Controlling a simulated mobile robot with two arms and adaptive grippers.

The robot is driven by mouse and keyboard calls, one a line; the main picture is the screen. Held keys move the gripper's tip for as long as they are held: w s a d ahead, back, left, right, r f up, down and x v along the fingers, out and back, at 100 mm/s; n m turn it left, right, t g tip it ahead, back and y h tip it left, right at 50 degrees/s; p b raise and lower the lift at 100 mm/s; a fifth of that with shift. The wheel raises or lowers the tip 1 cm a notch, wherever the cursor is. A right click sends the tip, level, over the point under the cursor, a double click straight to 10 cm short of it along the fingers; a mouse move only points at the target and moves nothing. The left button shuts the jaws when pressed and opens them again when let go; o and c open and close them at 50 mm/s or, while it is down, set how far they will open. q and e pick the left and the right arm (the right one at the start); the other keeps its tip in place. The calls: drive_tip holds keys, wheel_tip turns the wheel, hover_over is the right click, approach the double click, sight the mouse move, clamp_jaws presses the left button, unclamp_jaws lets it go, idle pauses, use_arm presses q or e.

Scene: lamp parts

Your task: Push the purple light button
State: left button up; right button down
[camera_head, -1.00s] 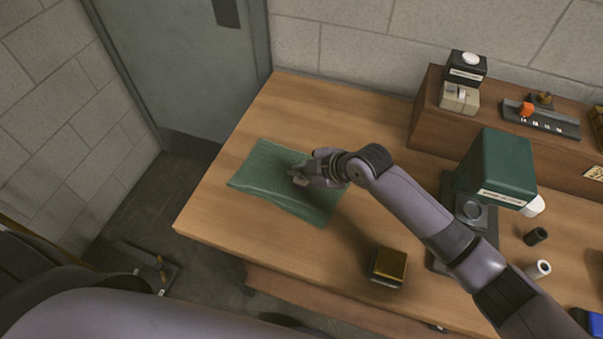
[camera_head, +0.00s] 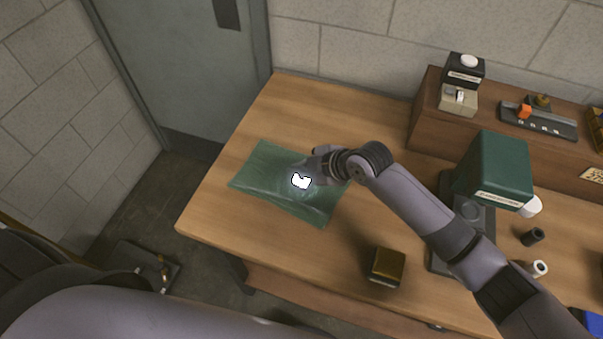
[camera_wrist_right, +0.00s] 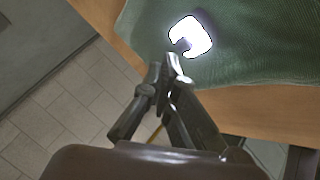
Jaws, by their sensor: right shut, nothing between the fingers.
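A bright white glowing shape (camera_head: 301,181) shows on the green cloth (camera_head: 262,188); it is overexposed and I cannot make out any purple on it. It also shows in the right wrist view (camera_wrist_right: 190,36), with a dark notch at its lower left. My right gripper (camera_head: 312,168) is over the cloth at the glowing shape. In the right wrist view its fingertips (camera_wrist_right: 170,62) are together, with nothing between them, right at the notch. I cannot tell whether they touch it. My left gripper is not in view.
A black and gold box (camera_head: 387,266) stands near the table's front edge. A green device (camera_head: 497,170) stands at the right, near small cylinders (camera_head: 534,236). A wooden shelf (camera_head: 430,110) at the back carries switches. The wooden table (camera_head: 290,100) is clear around the cloth.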

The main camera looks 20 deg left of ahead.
sight(301, 181)
wheel_tip(301, 181, up, 6)
drive_tip(key=p, duration=0.4)
drive_tip(key=shift+p, duration=0.3)
drive_tip(key=shift+f, duration=0.1)
